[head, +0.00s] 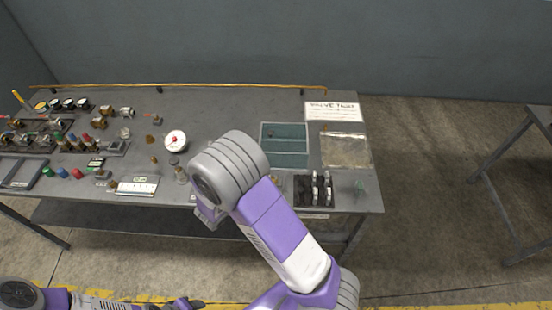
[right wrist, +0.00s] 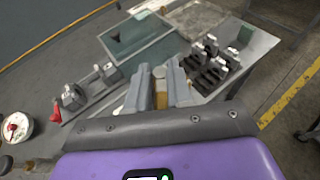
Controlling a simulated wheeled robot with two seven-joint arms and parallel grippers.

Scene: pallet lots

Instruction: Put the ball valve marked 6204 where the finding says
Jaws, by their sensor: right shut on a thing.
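My right gripper (right wrist: 160,74) is shut on a small brass-coloured piece with a pale end (right wrist: 160,88), seen between its two fingers in the right wrist view. No 6204 marking is readable on it. In the head view my right arm's wrist hides the held piece. Several brass and dark valves (head: 100,123) stand at the left of the table. A sign (head: 333,111), its small text unreadable, lies at the back right. My left gripper (head: 187,303) is at the bottom edge of the head view, off the table; its jaws are unclear.
A teal compartmented tray (head: 284,126), a clear-topped box (head: 346,135) and a black rack with silver pieces (head: 315,190) are at the right of the table. A white dial with a red centre (head: 176,140) stands mid-table. Another table (head: 540,118) is far right.

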